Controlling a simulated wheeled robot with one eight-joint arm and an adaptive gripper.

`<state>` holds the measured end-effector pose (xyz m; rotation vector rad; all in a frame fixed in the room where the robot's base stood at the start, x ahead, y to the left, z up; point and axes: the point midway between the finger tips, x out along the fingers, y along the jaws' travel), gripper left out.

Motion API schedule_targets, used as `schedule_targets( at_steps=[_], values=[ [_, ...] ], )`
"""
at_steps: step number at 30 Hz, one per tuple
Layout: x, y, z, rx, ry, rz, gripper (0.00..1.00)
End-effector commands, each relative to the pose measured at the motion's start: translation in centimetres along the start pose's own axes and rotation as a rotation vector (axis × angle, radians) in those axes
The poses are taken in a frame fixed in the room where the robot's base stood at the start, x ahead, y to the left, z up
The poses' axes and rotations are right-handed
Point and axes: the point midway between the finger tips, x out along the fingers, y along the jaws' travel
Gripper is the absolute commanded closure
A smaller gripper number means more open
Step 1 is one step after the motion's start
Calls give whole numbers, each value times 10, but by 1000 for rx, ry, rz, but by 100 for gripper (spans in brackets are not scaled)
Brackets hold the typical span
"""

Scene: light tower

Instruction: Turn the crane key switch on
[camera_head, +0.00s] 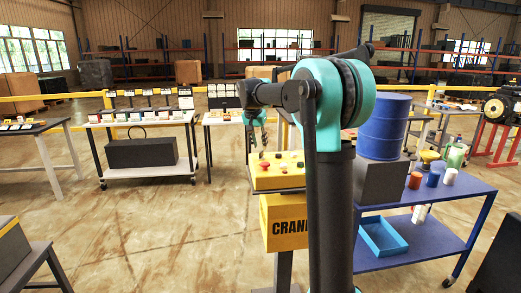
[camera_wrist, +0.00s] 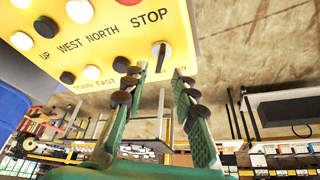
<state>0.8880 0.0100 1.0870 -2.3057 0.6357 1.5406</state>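The yellow crane control panel (camera_head: 268,182) stands on a post with a yellow "CRANE" sign, partly hidden by my arm. In the wrist view the panel (camera_wrist: 215,28) shows white, red and black buttons and the words UP, WEST, NORTH, STOP, DOWN and EAST. A small dark upright piece, which looks like the key switch (camera_wrist: 159,52), sits below STOP near the panel's edge. My gripper (camera_wrist: 161,76) is open, its two green fingers apart and pointing at the panel, one to each side of the key in the picture. I cannot tell whether they touch it. My gripper (camera_head: 257,138) is small above the panel in the head view.
A blue cart (camera_head: 440,196) with cups, a blue tray (camera_head: 383,237) and a blue barrel (camera_head: 384,127) stands close on the right. Tables with bins and a black case (camera_head: 141,152) stand behind to the left. The floor left of the panel is clear.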

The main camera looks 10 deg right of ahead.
Motion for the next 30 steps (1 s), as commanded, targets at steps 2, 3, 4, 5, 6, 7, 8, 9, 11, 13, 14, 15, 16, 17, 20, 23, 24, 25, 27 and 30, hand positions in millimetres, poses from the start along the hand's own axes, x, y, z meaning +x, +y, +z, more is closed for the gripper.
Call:
schedule_targets(
  at_steps=[2, 3, 4, 5, 6, 7, 8, 9, 11, 13, 14, 15, 16, 17, 20, 23, 24, 25, 27, 30],
  values=[
    [-18, 0, 0, -2, 0, -1, 72],
    [-26, 0, 0, -1, 0, -1, 72],
    [-32, 0, 0, -1, 0, -1, 72],
    [-38, 0, 0, 0, 0, 0, 72],
    [-45, 0, 0, 0, 0, 0, 72],
    [-50, 0, 0, 0, 0, 0, 72],
    [-55, 0, 0, 0, 0, 0, 72],
    [-60, 0, 0, 0, 0, 0, 72],
    [-67, 0, 0, 0, 0, 0, 72],
    [-73, 0, 0, 0, 0, 0, 72],
    [-75, 0, 0, 0, 0, 0, 72],
    [-77, 0, 0, 0, 0, 0, 72],
    [-78, 0, 0, 0, 0, 0, 72],
    [-78, 0, 0, 0, 0, 0, 72],
    [-79, 0, 0, 0, 0, 0, 72],
    [-79, 0, 0, 0, 0, 0, 72],
    [-79, 0, 0, 0, 0, 0, 72],
    [-79, 0, 0, 0, 0, 0, 72],
    [-79, 0, 0, 0, 0, 0, 72],
    [-79, 0, 0, 1, 0, 0, 72]
  ],
)
